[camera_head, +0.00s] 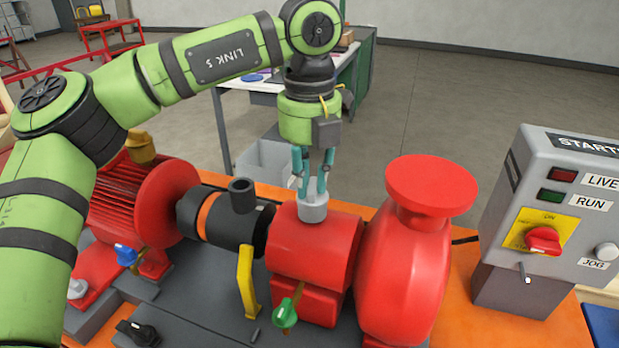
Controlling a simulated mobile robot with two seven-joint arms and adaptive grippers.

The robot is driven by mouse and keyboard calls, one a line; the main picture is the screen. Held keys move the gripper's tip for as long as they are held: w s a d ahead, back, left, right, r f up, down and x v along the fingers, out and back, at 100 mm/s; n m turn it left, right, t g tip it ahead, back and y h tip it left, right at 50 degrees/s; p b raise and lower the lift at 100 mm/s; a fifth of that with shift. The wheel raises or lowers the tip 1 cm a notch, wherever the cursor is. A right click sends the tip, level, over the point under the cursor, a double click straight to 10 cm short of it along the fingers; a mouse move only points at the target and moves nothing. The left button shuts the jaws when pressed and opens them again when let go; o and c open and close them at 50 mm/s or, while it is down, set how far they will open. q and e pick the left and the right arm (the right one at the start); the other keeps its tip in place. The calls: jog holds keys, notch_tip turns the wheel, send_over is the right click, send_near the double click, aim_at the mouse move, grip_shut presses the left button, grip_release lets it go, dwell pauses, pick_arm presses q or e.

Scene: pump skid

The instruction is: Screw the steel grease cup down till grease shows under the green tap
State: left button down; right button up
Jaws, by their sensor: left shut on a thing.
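My left gripper (313,183) points straight down over the red bearing housing in the middle of the skid. Its teal fingers are shut on the steel grease cup (313,210), a short grey cylinder on top of the red housing (315,252). The green tap (284,313) sits low on the front of that housing, on a brass-coloured stem. I cannot make out any grease under it at this size. My right gripper is not in view.
A red pump casing (412,260) with a wide flange stands close right of the housing. A black coupling (228,220), a yellow lever (246,280) and a red motor (150,200) with a blue tap (126,255) are to the left. A grey control box (500,255) stands at right.

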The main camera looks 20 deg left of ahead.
aim_at(310, 183)
pick_arm(q)
jog(key=shift+f+m, duration=0.25)
jog(key=shift+m, duration=0.05)
jog(key=shift+s, duration=0.1)
jog(key=c, duration=1.1)
grip_release()
jog(key=shift+r, duration=0.1)
notch_tip(310, 183, up, 12)
